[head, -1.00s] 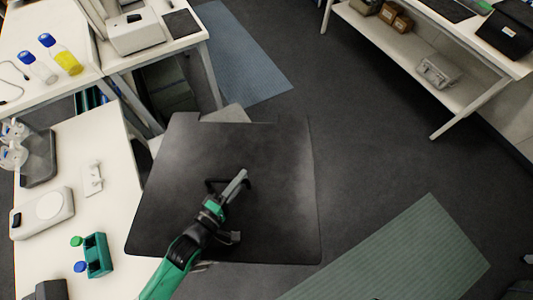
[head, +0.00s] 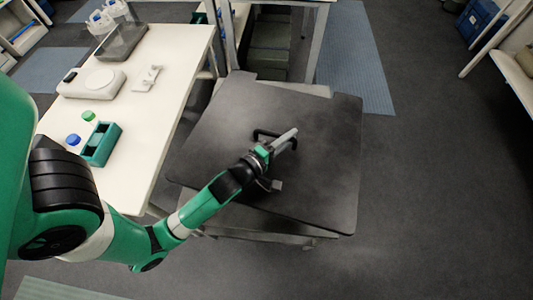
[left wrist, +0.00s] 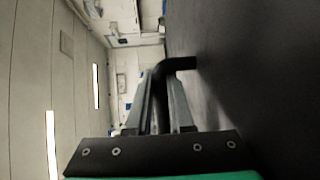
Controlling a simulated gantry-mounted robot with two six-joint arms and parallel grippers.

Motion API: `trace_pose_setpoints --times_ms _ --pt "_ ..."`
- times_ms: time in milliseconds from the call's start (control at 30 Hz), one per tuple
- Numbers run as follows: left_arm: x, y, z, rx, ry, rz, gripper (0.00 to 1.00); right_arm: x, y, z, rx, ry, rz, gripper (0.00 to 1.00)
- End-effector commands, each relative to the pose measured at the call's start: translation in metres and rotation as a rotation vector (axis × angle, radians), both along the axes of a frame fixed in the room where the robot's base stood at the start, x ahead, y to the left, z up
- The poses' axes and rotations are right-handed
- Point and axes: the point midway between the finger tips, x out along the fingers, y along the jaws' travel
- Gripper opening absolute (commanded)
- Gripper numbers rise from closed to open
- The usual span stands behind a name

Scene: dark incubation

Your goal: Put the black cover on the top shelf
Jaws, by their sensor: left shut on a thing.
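The black cover (head: 315,185) is a large flat dark panel with a bar handle (head: 258,135) on its upper face. It lies roughly level over a light-framed stand (head: 285,238), whose edges show beyond and below it. I cannot tell whether the cover rests on the stand or hangs just above it. My left gripper (head: 284,143) is shut on the handle. In the left wrist view the fingers (left wrist: 162,100) close around the black handle (left wrist: 178,64), with the cover's dark face (left wrist: 240,70) at the right. My right gripper is not in view. I cannot single out the top shelf.
A white table (head: 150,105) on the left holds a green rack (head: 101,144), blue and green caps, a white device (head: 92,83) and a grey tray (head: 122,42). White table legs stand behind the cover. Dark floor (head: 430,190) is clear on the right.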

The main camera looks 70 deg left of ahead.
Motion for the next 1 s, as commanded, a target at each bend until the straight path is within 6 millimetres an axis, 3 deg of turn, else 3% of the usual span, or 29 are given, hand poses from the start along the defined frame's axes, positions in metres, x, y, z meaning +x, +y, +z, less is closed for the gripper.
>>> trace_pose_setpoints --times_ms 33,200,300,500,800,1000 --pt "-0.003 0.013 -0.033 0.008 -0.011 0.039 0.0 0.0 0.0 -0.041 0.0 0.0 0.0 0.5" --pt "-0.014 0.046 -0.059 0.016 -0.023 0.141 0.0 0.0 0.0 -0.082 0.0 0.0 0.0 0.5" --pt "-0.018 0.055 -0.063 0.017 -0.028 0.173 0.0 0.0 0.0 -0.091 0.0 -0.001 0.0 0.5" --pt "-0.02 0.06 -0.062 0.017 -0.029 0.188 0.0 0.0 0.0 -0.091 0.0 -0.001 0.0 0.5" --pt "-0.02 0.059 -0.118 0.017 -0.025 0.186 0.0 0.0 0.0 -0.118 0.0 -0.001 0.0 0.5" --pt "-0.02 0.059 -0.125 0.018 -0.028 0.186 0.0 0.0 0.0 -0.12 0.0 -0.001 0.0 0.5"
